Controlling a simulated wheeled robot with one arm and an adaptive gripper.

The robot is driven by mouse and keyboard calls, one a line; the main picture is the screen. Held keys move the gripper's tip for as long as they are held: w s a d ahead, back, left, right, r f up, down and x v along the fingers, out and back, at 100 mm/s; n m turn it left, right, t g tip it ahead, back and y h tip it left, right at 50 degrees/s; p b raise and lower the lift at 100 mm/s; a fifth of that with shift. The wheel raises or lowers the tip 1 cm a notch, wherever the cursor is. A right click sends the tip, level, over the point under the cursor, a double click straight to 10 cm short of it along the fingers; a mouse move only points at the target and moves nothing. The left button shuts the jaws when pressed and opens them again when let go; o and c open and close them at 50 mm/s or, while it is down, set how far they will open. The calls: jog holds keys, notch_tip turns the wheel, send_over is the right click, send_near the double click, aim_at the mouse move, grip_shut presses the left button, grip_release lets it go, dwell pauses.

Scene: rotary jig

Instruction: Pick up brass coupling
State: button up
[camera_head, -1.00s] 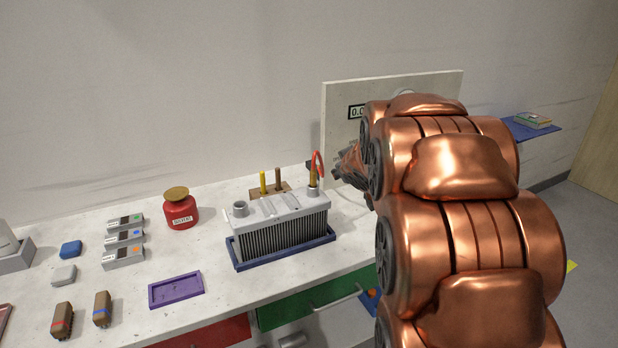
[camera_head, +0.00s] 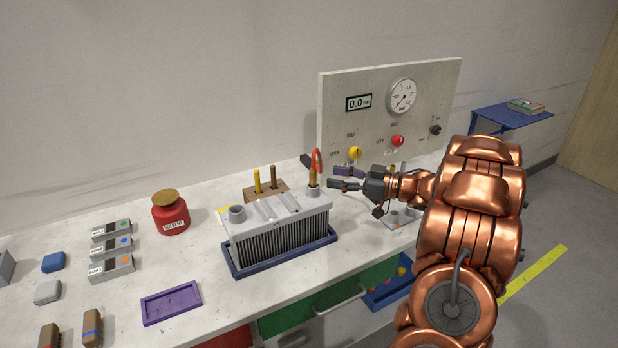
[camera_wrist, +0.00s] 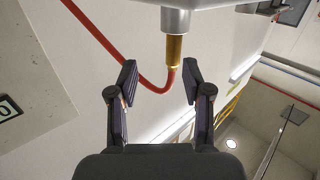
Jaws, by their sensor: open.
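The brass coupling (camera_head: 314,178) stands upright on the grey right-hand port of the finned radiator (camera_head: 280,238). A red hose (camera_head: 317,158) leaves its free end. In the wrist view the coupling (camera_wrist: 174,50) is a gold cylinder against the grey port, with the red hose (camera_wrist: 150,86) curving away. My gripper (camera_head: 333,178) is open and empty, pointing left just right of the coupling. In the wrist view my gripper (camera_wrist: 161,76) has its fingers apart, with the coupling showing ahead between them, a little nearer the right finger. I see no contact.
The radiator sits in a blue tray (camera_head: 236,268). Behind are a brown holder with two upright pins (camera_head: 264,190) and a panel (camera_head: 335,110) with gauge and knobs. A red solvent can (camera_head: 171,215) and a purple tray (camera_head: 171,303) stand left, with bare bench between.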

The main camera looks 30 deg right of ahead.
aim_at(313, 185)
jog(key=shift+y, duration=0.6)
jog(key=shift+s+a+f+p+x, duration=0.2)
jog(key=shift+p+x, duration=0.25)
jog(key=shift+x, duration=0.65)
jog(key=shift+s+a+f+p+x, duration=0.15)
jog(key=shift+p+x, duration=0.35)
jog(key=shift+x, duration=0.65)
jog(key=shift+s+a+f+p+x, duration=0.15)
jog(key=shift+p+x, duration=0.3)
jog(key=shift+x, duration=0.65)
jog(key=shift+r, duration=0.1)
jog(key=shift+c, duration=0.3)
grip_shut()
